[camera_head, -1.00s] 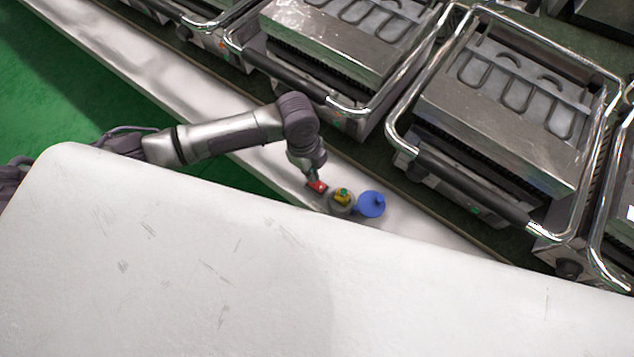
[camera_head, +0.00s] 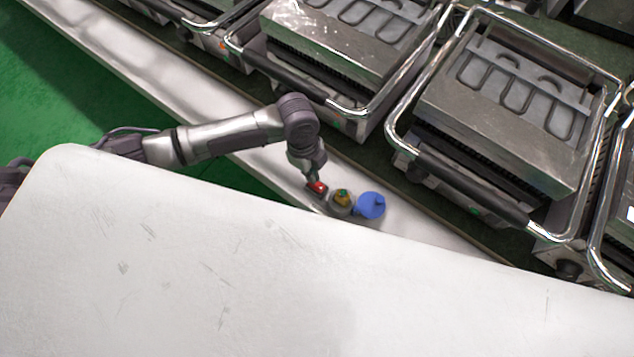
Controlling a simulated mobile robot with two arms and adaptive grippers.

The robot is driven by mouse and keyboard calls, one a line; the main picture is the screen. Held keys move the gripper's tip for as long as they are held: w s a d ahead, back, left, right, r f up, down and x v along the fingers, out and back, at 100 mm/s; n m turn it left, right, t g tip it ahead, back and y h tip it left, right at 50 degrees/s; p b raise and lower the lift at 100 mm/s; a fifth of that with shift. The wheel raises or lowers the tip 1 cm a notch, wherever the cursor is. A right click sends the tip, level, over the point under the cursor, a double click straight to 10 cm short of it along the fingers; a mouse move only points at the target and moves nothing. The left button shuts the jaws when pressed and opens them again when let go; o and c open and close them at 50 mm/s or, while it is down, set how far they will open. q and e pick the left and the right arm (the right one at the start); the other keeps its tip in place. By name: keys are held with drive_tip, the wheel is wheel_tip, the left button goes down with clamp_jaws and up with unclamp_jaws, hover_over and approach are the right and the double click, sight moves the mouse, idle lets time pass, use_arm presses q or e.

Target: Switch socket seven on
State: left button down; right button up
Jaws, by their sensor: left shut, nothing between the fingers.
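A blue round socket part (camera_head: 371,205) with a small raised knob sits on the pale ledge between the large white surface and the grills. Just left of it is a small round grey piece with a yellow and green centre (camera_head: 342,197). Left of that is a small red switch (camera_head: 317,187) on a dark base. My left gripper (camera_head: 314,179) is shut and points down at the red switch. It touches or nearly touches it; I cannot tell which. The fingertips are small and partly merge with the switch. My right gripper is not in view.
A large white surface (camera_head: 180,270), probably part of my body, fills the front and hides part of the ledge (camera_head: 165,80). Several metal grills (camera_head: 510,105) with protruding bar handles line the back. Green floor (camera_head: 50,90) shows at the left.

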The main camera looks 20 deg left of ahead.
use_arm(q)
drive_tip(key=shift+f, duration=0.25)
drive_tip(key=shift+f+b, duration=0.6)
drive_tip(key=shift+f, duration=0.3)
idle(0.6)
wheel_tip(320, 180, up, 7)
drive_tip(key=p, duration=0.7)
drive_tip(key=shift+r+p, duration=0.1)
drive_tip(key=shift+p, duration=0.3)
